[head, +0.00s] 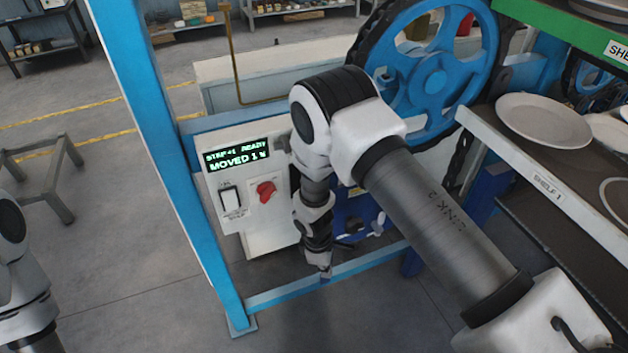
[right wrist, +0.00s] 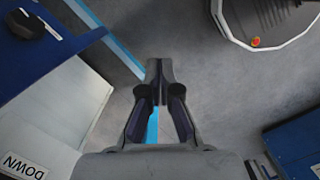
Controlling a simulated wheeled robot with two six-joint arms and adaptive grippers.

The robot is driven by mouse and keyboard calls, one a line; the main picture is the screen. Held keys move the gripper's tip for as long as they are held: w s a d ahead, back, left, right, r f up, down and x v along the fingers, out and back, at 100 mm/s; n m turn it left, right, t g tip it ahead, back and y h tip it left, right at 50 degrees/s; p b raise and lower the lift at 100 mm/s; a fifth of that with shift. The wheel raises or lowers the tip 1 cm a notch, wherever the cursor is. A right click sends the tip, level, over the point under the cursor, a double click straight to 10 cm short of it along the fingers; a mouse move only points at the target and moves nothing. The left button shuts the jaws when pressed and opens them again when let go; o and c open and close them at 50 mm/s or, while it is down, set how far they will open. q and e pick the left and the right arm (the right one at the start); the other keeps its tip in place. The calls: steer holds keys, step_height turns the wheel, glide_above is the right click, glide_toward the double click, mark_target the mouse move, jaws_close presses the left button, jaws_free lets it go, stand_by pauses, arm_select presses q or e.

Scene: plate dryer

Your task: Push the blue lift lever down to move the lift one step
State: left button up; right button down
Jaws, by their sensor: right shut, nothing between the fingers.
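The control panel (head: 225,185) is a white box with a lit display (head: 237,155), whose text looks like "STEP+1 READY" and "MOVED 1". My right gripper (head: 325,270) points down beside the panel's right side, shut and empty. In the right wrist view, a dark round knob (right wrist: 25,22) sits over a blue surface at upper left. I cannot tell for sure which part is the lift lever; my arm hides part of this area.
A red knob (head: 266,192) and a white switch (head: 230,197) are on the panel. A blue frame post (head: 150,130) and lower bar (head: 285,293) stand close by. A blue wheel (head: 435,75) and shelf (head: 565,180) with plates are at right. A "DOWN" label (right wrist: 22,165) shows.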

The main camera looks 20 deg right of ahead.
arm_select(q)
step_height(320, 180, up, 7)
steer(key=p, duration=0.5)
steer(key=shift+r+p, duration=0.15)
steer(key=shift+p, duration=0.2)
arm_select(e)
steer(key=w+a+r+n+h, duration=0.1)
steer(key=w+r+n+h, duration=0.1)
steer(key=w+r, duration=0.4)
steer(key=w+a+r+n+h, duration=0.1)
steer(key=w+r+n, duration=0.3)
steer(key=r, duration=1)
steer(key=w, duration=0.3)
steer(key=shift+w+a+r+h, duration=0.15)
steer(key=shift+a+r+h, duration=0.1)
steer(key=shift+h, duration=0.15)
steer(key=shift+f, duration=0.1)
